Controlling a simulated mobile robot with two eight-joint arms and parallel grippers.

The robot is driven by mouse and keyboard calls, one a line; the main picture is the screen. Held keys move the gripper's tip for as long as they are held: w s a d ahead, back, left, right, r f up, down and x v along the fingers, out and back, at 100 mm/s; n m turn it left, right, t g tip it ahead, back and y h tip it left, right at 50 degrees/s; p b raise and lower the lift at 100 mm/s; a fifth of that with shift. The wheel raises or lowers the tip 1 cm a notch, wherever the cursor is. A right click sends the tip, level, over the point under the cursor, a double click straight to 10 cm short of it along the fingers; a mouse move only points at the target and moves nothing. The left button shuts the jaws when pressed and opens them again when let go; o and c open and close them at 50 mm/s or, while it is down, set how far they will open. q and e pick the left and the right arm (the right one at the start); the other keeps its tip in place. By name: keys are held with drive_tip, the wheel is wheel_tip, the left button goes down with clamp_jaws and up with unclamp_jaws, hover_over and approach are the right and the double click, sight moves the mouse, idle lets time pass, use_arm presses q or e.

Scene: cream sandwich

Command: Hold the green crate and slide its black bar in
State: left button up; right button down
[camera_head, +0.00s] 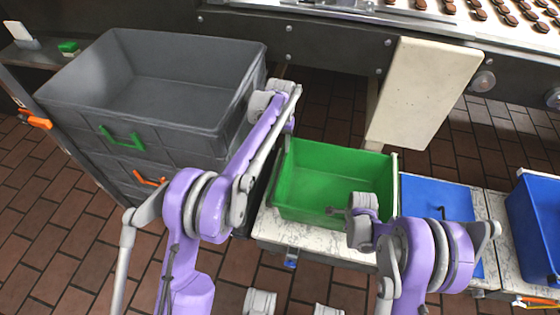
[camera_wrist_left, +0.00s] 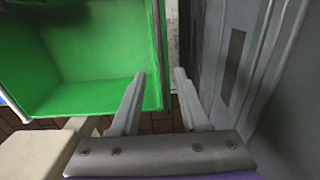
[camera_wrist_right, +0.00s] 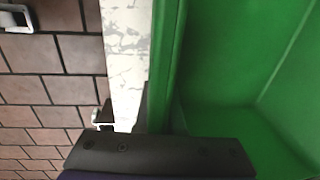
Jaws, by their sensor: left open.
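The green crate (camera_head: 335,172) stands open and empty on a marbled surface in the head view. It also shows in the left wrist view (camera_wrist_left: 85,60) and the right wrist view (camera_wrist_right: 230,60). My left gripper (camera_wrist_left: 159,74) is open at the crate's side edge, with one finger over the crate's side and the other towards the grey bin. My right gripper (camera_head: 333,211) is at the crate's front wall. In the right wrist view the wall runs between its fingers and it looks closed on it. I cannot clearly make out the black bar.
A large grey bin (camera_head: 180,128) stands close to the left of the green crate, leaving a narrow gap. A cream panel (camera_head: 424,90) hangs behind, below a conveyor with biscuits (camera_head: 480,13). Brick floor shows in front.

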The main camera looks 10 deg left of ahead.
sight(280, 165)
use_arm(q)
wheel_tip(280, 165, down, 9)
drive_tip(key=shift+f, duration=0.2)
drive_tip(key=shift+c, duration=0.3)
clamp_jaws()
idle(1.2)
